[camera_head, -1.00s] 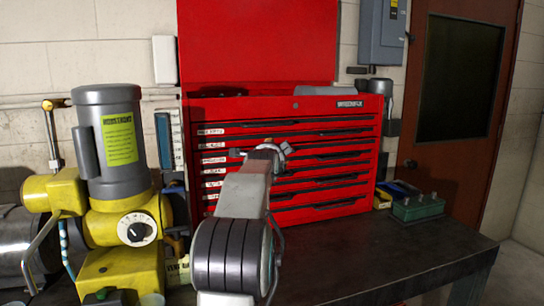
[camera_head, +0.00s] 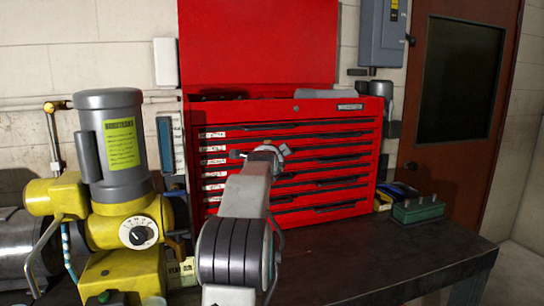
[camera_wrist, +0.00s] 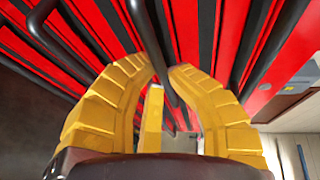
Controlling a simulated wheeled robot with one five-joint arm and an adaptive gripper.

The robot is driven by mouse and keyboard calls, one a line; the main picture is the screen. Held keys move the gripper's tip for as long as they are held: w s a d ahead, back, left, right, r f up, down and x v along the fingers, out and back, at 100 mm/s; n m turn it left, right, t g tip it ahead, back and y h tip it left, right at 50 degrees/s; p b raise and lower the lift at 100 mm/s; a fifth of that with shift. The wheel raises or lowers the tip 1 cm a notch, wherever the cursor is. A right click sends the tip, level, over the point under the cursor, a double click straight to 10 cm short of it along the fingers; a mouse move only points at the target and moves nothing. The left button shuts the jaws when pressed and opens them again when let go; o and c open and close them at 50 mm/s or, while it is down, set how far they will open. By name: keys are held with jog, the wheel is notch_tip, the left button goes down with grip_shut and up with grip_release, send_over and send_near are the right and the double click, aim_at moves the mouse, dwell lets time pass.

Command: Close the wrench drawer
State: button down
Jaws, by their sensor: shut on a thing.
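The red tool chest (camera_head: 355,104) stands on the dark bench with its lid up. Its front has several drawers with dark handle bars and white labels (camera_head: 212,161) at the left; the labels are too small to read, so I cannot tell which is the wrench drawer. My gripper (camera_head: 270,152) is at the drawer fronts, left of their middle, partly hidden by my arm. In the wrist view my yellow fingers (camera_wrist: 160,80) are shut around a black drawer handle (camera_wrist: 150,42), which passes between their tips. No drawer clearly stands out from the others.
A grey and yellow motor machine (camera_head: 118,150) stands close at the left. A small green box (camera_head: 418,211) sits right of the chest. The bench top (camera_head: 370,255) is clear in front and to the right. A brown door (camera_head: 455,90) is behind at the right.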

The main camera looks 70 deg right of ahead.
jog(key=c, duration=1.2)
grip_release()
jog(key=shift+d, duration=0.1)
jog(key=shift+o, duration=0.2)
jog(key=v, duration=1.2)
